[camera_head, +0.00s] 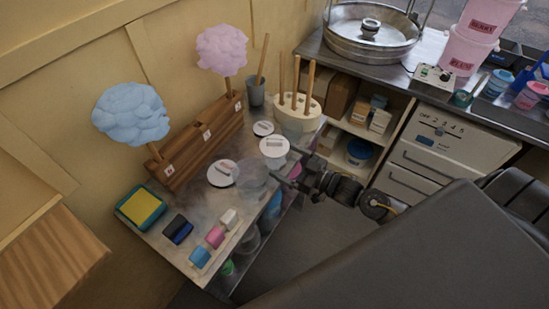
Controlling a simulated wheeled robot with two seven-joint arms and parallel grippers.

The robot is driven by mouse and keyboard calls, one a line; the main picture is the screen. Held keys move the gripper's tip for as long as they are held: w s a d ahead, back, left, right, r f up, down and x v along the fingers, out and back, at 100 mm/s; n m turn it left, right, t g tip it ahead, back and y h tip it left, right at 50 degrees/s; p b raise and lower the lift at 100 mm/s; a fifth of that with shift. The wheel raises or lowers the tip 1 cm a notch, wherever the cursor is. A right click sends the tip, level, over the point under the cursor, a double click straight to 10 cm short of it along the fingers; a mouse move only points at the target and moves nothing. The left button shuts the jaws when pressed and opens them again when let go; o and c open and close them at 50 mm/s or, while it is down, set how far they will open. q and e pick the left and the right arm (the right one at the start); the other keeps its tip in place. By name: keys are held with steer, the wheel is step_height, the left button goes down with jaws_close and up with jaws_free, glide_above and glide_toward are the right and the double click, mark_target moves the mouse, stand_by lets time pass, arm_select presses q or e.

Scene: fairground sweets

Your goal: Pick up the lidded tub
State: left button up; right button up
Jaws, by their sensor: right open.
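A clear, see-through round tub (252,174) stands near the right edge of the narrow metal table, beside a white disc. Its top looks covered by a clear lid, but its outline is faint. My right gripper (284,168) reaches in from the right at the table's edge. Its jaws are open and point left toward the tub, close to its right side. I cannot tell whether a finger touches it. No held object shows between the fingers. My left gripper is not in view.
White discs (274,147) lie behind the tub. A wooden rack (196,146) holds pink and blue candy floss along the wall. A cream stick holder (297,113) stands at the back. Small coloured blocks (215,237) lie in front. Shelves and drawers (424,158) stand right.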

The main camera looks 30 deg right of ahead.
mark_target(274, 154)
steer(key=shift+w+a+r, duration=0.15)
steer(key=shift+w+r, duration=0.05)
steer(key=shift+w, duration=0.15)
steer(key=p+x, duration=0.2)
steer(key=x, duration=0.1)
steer(key=shift+w, duration=0.4)
steer(key=shift+w+a+f, duration=0.15)
steer(key=shift+w+a, duration=0.1)
steer(key=shift+w, duration=0.05)
steer(key=c, duration=0.7)
